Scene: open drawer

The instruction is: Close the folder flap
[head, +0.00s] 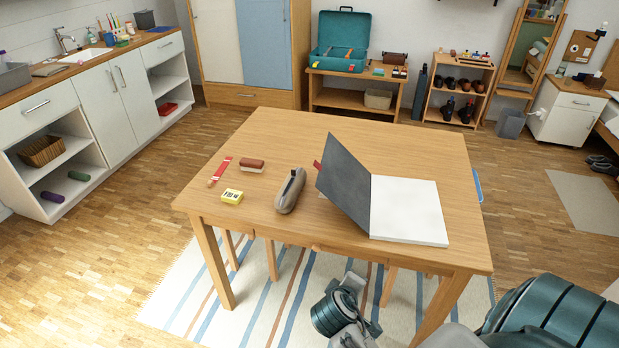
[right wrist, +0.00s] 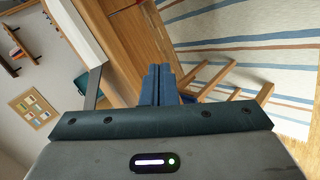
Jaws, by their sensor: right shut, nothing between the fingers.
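The folder lies on the right part of the wooden table in the head view. Its dark grey flap (head: 346,178) stands up at a steep tilt on the left side, open. The white body of the folder (head: 409,210) lies flat to the right of it. My right gripper (right wrist: 158,84) is shut and empty in the right wrist view, its two blue fingers together near the table edge. In the head view my right arm is low at the front, below the table's near edge, apart from the folder. My left gripper is not in view.
The table behind the folder is clear. A striped rug (head: 190,285) lies below.

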